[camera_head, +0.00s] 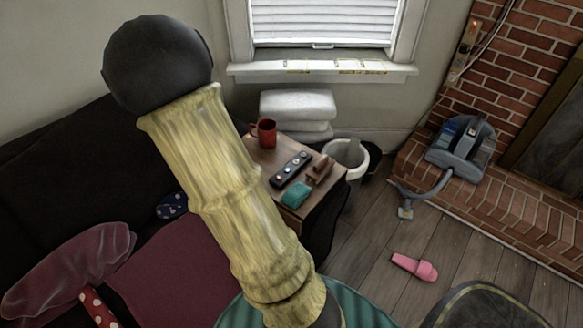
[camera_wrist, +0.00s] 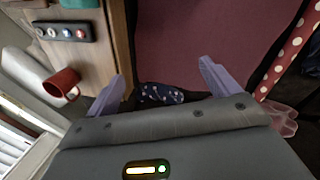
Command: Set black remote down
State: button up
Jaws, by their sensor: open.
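The black remote (camera_head: 291,168) lies flat on the small wooden side table (camera_head: 262,158), with a row of round buttons along it. In the wrist view the remote (camera_wrist: 65,32) is at the upper left on the tabletop (camera_wrist: 120,45). My gripper (camera_wrist: 163,70) is open, its two pale purple fingers spread wide with nothing held between them. It is off to the side of the remote and apart from it, over the sofa beside the table. In the head view my arm hides the gripper.
A red mug (camera_head: 264,132), a brown object (camera_head: 320,169) and a teal item (camera_head: 297,194) share the tabletop. A white bin (camera_head: 346,158) stands behind the table. The maroon sofa cover (camera_head: 165,262) is at left. A pink slipper (camera_head: 414,266) lies on open floor.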

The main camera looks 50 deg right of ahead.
jog(key=w+d+f+n+g+h, duration=0.1)
jog(key=w+d+f+n+h, duration=0.1)
jog(key=d, duration=0.4)
jog(key=w+d+f+n+g+h+p, duration=0.1)
jog(key=w+d+f+n+h, duration=0.1)
jog(key=w+d+n, duration=0.2)
jog(key=w+d+f+n+g+h+p, duration=0.1)
jog(key=w+d+f+n+h, duration=0.1)
jog(key=d, duration=0.8)
jog(key=shift+w+f+n+g+h, duration=0.3)
jog(key=shift+w+n+h, duration=0.25)
jog(key=shift+n, duration=0.65)
send_near(291, 166)
jog(key=x, duration=0.3)
jog(key=shift+d+r, duration=0.15)
jog(key=shift+d, duration=0.25)
jog(key=shift+a+f+p+x, duration=0.15)
jog(key=shift+p+x, duration=0.05)
jog(key=shift+x, duration=1.1)
jog(key=shift+a+f+p+x, duration=0.1)
jog(key=shift+a+p+x, duration=0.1)
jog(key=shift+x, duration=1.05)
jog(key=shift+s, duration=0.1)
